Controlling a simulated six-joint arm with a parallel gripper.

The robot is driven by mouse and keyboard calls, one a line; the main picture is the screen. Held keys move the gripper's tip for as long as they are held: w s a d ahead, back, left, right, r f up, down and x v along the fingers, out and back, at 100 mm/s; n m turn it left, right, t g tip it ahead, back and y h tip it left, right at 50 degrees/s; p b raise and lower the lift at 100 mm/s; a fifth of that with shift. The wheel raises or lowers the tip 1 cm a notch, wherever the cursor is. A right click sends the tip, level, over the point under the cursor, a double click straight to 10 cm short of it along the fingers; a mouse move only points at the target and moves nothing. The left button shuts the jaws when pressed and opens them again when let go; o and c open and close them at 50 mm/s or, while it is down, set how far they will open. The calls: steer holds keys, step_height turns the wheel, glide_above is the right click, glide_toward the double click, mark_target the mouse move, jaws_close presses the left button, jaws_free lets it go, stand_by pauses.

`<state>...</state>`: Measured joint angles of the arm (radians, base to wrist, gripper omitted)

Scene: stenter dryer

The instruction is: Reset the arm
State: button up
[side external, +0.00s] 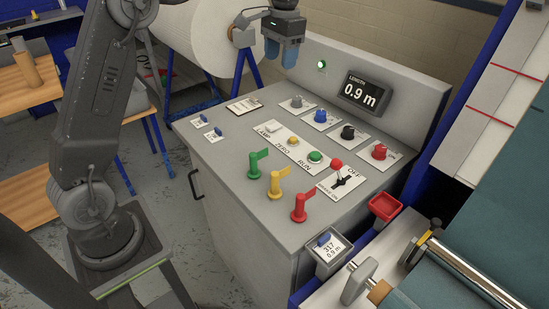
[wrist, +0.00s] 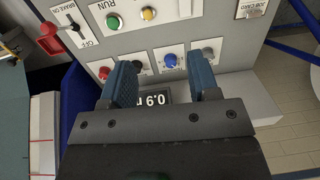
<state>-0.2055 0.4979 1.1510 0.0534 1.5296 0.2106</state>
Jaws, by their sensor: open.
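My gripper (side external: 281,50) is raised above the back left of the grey control console (side external: 235,165), apart from it. In the wrist view my gripper (wrist: 163,85) shows two blue fingers spread apart with nothing between them. The console's knobs lie below: a blue knob (side external: 320,116), a black knob (side external: 348,132), a red knob (side external: 379,151) and a grey knob (side external: 296,102). The length display (side external: 364,93) reads 0.9 m. Its lower part shows between the fingers in the wrist view, upside down.
Green (side external: 257,162), yellow (side external: 275,184) and red (side external: 299,207) levers stand up from the console's front. A red-handled brake switch (side external: 340,176) sits to their right. A large white roll (side external: 204,38) stands behind, left of my gripper. A red tray (side external: 385,207) is at the right.

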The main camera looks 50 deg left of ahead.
steer(key=s+d+r+t, duration=0.2)
steer(key=s+d, duration=0.2)
steer(key=s, duration=0.3)
steer(key=s+d+r+t, duration=0.1)
steer(key=s+d+r, duration=0.15)
steer(key=s, duration=0.55)
steer(key=s+d+f+t, duration=0.1)
steer(key=s+d+f, duration=0.1)
steer(key=s, duration=0.5)
steer(key=s+d+f+t, duration=0.2)
steer(key=s+f, duration=0.3)
steer(key=s, duration=0.1)
steer(key=shift+s+d+h, duration=0.3)
steer(key=shift+s, duration=0.05)
steer(key=shift+o, duration=0.3)
